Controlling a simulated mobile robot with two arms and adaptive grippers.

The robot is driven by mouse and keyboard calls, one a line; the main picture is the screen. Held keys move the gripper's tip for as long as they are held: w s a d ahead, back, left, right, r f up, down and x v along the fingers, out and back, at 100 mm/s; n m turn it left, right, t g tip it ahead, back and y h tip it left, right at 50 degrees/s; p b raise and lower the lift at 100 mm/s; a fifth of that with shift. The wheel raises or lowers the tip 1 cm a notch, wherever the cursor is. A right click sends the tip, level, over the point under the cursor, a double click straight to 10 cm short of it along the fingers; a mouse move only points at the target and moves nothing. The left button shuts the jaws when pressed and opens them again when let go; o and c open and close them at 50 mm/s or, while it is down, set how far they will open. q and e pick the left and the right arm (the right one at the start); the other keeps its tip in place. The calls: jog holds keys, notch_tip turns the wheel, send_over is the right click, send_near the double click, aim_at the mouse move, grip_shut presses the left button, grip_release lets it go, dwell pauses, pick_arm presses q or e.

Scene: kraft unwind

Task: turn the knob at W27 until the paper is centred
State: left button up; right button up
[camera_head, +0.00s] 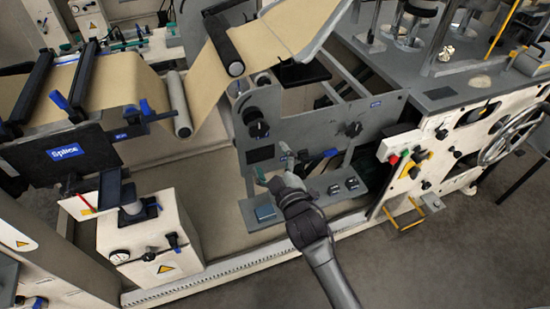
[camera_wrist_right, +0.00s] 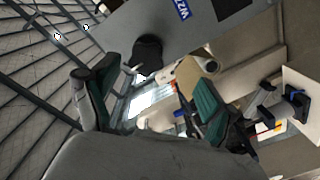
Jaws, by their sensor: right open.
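The brown paper web (camera_head: 212,70) runs from the upper right over rollers down to the left table. I cannot tell from its edges whether it is centred. Black knobs (camera_head: 258,129) and (camera_head: 353,129) another knob sit on the grey machine panel. In the wrist view a black knob (camera_wrist_right: 148,50) stands out from a grey panel beside a blue label starting with W; its digits are hard to read. My right gripper (camera_head: 275,166) is in front of the panel's lower part, open and empty. Its green-padded fingers (camera_wrist_right: 152,98) are apart, with the knob beyond them. My left gripper is not in view.
A grey shelf (camera_head: 345,197) with small boxes projects below the panel. A white cabinet with a handwheel (camera_head: 513,132) stands at right. A splice table (camera_head: 68,152) and a white gauge box (camera_head: 150,238) stand at left. The floor (camera_head: 450,255) at lower right is clear.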

aim_at(260, 131)
jog(key=w+a+b, duration=0.1)
jog(key=w, duration=0.1)
jog(key=w+r+b, duration=0.1)
jog(key=w, duration=0.2)
jog(key=w+a+r+b, duration=0.1)
jog(key=w, duration=0.1)
jog(key=shift+w+a+b, duration=0.3)
jog(key=shift+w+b, duration=0.05)
jog(key=shift+b, duration=0.05)
jog(key=shift+b+x, duration=0.35)
jog(key=shift+x, duration=0.6)
jog(key=shift+r, duration=0.2)
